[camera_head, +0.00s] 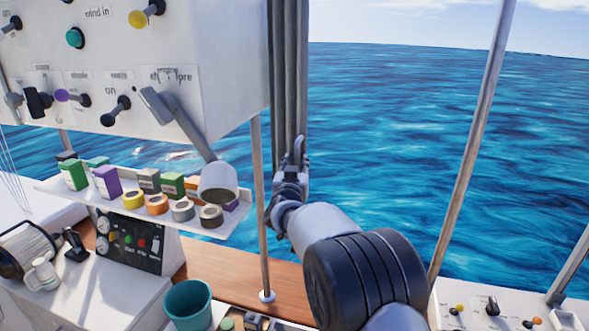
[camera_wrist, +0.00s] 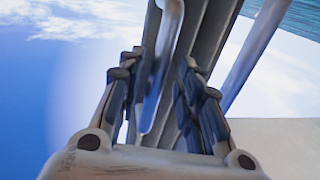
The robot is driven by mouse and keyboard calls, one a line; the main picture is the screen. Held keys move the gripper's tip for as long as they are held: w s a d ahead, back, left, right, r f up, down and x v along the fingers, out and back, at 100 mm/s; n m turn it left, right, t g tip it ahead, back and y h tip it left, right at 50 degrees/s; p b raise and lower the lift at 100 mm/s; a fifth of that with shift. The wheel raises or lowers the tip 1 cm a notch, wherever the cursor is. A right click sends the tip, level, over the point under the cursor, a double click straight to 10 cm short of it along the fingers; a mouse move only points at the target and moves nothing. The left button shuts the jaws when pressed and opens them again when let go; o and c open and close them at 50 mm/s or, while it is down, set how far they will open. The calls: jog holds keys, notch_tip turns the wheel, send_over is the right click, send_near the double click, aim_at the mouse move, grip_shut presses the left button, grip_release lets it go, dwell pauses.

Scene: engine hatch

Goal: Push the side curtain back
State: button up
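The side curtain (camera_head: 289,70) is a narrow bundle of grey vertical folds hanging beside the white control panel. My gripper (camera_head: 291,168) is at the lower part of the curtain, in front of it. In the wrist view, my gripper (camera_wrist: 162,95) has its two dark fingers well apart, one on each side. The grey folds of the curtain (camera_wrist: 205,45) show behind and between the fingers. A pale, rounded bar (camera_wrist: 166,55) runs down between the fingers, with a gap to the right finger. I cannot tell whether the left finger touches it.
A white control panel (camera_head: 200,50) with knobs and a lever (camera_head: 178,120) is left of the curtain. Thin posts (camera_head: 257,200) (camera_head: 470,150) stand on both sides. Open sea lies beyond.

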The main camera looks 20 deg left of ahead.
jog(key=s+d, duration=0.2)
jog(key=s, duration=0.9)
jog(key=shift+s+d, duration=0.2)
jog(key=shift+s, duration=0.2)
jog(key=s+d+f+g+y+b, duration=0.1)
jog(key=s+d+f+g+b, duration=0.15)
jog(key=s+d+b, duration=0.4)
jog(key=s+d+f+g+b, duration=0.2)
jog(key=s+d+g, duration=0.15)
jog(key=d, duration=0.65)
jog(key=s+d+f+g+h+b, duration=0.1)
jog(key=s+d+f, duration=0.4)
jog(key=s, duration=0.5)
jog(key=s+d+f+m+g+h+b, duration=0.1)
jog(key=s+d+f+g+h+b, duration=0.1)
jog(key=s+d+f, duration=0.4)
jog(key=s+d+f+m+g+h+b, duration=0.1)
jog(key=s+d+f+g+b, duration=0.3)
jog(key=s, duration=1)
jog(key=d+f, duration=0.2)
jog(key=d, duration=0.2)
jog(key=shift+s, duration=0.3)
